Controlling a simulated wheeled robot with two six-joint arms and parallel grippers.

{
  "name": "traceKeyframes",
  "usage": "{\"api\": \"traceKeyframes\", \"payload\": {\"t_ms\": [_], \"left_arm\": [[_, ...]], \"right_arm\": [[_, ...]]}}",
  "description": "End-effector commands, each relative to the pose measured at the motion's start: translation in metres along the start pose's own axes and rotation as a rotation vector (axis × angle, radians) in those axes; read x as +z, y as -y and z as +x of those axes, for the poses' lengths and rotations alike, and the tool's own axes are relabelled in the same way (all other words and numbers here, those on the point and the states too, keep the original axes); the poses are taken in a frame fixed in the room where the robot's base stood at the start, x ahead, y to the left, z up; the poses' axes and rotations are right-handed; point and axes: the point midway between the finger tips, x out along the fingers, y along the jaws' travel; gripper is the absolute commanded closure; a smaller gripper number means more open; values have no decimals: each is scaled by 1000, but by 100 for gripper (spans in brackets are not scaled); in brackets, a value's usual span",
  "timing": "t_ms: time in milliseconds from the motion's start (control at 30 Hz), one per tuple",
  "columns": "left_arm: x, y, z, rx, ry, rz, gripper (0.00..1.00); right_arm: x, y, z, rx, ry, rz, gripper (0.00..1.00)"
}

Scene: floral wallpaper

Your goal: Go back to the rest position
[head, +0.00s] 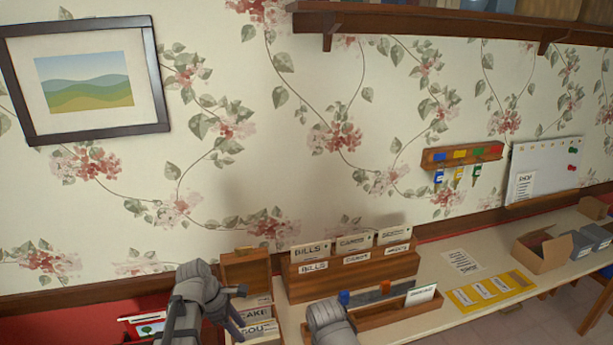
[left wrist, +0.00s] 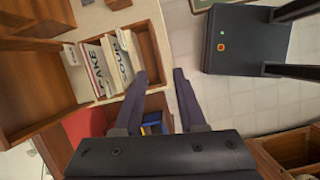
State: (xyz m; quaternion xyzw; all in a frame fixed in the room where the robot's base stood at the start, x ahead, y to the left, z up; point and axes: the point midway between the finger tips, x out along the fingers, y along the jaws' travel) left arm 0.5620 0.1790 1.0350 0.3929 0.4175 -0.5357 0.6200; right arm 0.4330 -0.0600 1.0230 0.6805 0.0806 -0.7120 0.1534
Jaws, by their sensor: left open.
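My left gripper (head: 236,306) is in front of the wooden recipe box at the left end of the shelf top. In the left wrist view its two fingers (left wrist: 161,80) are apart with nothing between them. A grey rounded part of my right arm (head: 330,322) shows at the bottom of the head view; its gripper is not seen. The open recipe box (head: 247,268) holds cards reading CAKE and SOUP; these cards (left wrist: 105,72) also show in the left wrist view, left of the fingers.
A wooden sorter (head: 350,273) with labelled cards stands right of the box, behind a low wooden tray (head: 395,309). A yellow strip (head: 490,290) and open cardboard box (head: 543,254) lie farther right. A dark box (left wrist: 247,40) stands on the tiled floor.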

Motion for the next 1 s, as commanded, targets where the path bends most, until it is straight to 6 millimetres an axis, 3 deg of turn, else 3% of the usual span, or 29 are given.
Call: {"api": "traceKeyframes", "payload": {"t_ms": [367,567,700,833,1000], "left_arm": [[23,37,41,-75,-85,449,60],[40,72,76,-169,-152,894,60],[51,106,103,-283,-201,1326,60],[58,129,118,-382,-226,1651,60],[61,144,127,-471,-237,1899,60]], "right_arm": [[-1,2,25,0,0,1,50],[-3,5,49,0,0,1,50],[-4,7,70,0,0,2,50],[-5,8,83,0,0,2,50],[-5,9,91,0,0,2,50]]}}
